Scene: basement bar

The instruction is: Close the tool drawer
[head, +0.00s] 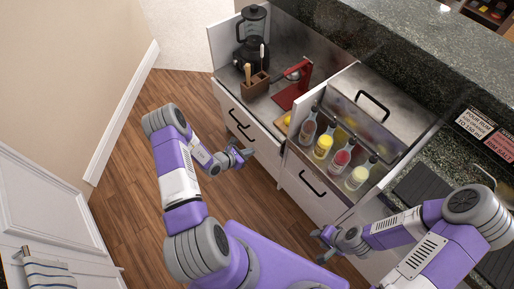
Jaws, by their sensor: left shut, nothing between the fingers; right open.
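The left white unit has a drawer front (232,118) with black bar handles (239,118); a second handle shows just below. Which front is the tool drawer, and how far it stands out, I cannot tell for sure. My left gripper (246,154) is shut and empty, low in front of these fronts and close to the lower handle; I cannot tell if it touches. My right gripper (321,245) is open and empty, in front of the right white unit (313,195), below its black handle (312,184).
A blender (252,40), wooden utensil holder (255,84) and red press (291,92) stand on the left unit. Several bottles (323,147) stand in front of a steel lidded box (380,105) on the right. Wood floor (125,185) is clear at left.

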